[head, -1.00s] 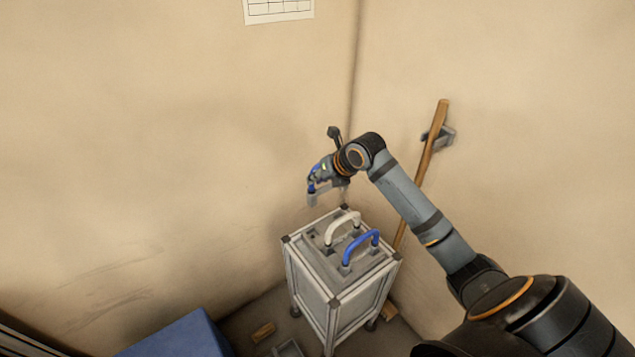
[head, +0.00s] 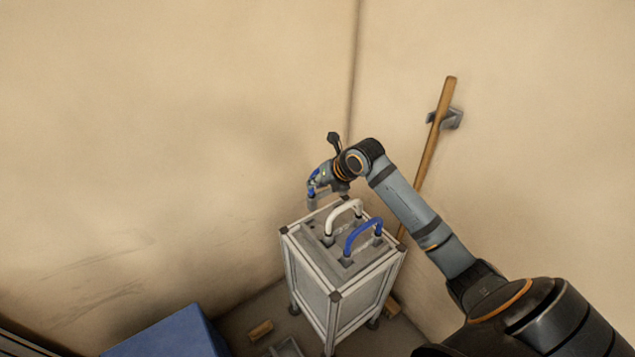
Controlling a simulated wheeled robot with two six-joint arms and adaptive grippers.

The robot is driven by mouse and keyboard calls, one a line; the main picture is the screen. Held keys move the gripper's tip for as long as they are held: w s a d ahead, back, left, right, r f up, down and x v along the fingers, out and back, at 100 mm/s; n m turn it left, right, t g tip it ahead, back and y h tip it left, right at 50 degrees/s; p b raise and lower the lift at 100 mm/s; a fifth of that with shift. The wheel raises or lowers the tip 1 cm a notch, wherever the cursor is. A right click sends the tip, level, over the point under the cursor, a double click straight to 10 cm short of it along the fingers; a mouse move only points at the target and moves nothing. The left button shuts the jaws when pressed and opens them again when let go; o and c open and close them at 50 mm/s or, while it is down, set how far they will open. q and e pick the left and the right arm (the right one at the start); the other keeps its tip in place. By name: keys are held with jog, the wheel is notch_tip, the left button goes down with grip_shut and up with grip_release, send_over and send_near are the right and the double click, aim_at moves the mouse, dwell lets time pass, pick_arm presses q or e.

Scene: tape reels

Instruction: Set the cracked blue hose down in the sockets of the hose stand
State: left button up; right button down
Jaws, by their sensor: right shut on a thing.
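The hose stand (head: 334,294) is a pale framed cabinet on feet, with a grey socket top. A white hose (head: 345,207) and a blue hose (head: 362,232) arch upright from its top. My right gripper (head: 315,190) is shut on another blue hose (head: 312,186), just above the stand's back left part. Only a small part of this hose shows, and a crack is too small to make out. The gap between it and the socket top is hard to judge. My left gripper is not in view.
A wooden pole (head: 435,135) leans at the right wall by a grey bracket (head: 454,119). A blue box (head: 170,335) stands at lower left. A wood block (head: 261,330) and a grey tray (head: 287,347) lie on the floor. Walls close in behind the stand.

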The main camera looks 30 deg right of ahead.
notch_tip(320, 180, down, 6)
jog(key=b, duration=0.4)
jog(key=shift+r, duration=0.15)
jog(key=shift+w, duration=0.1)
jog(key=shift+w, duration=0.1)
jog(key=shift+f, duration=0.2)
jog(key=shift+f, duration=0.2)
dwell(0.6)
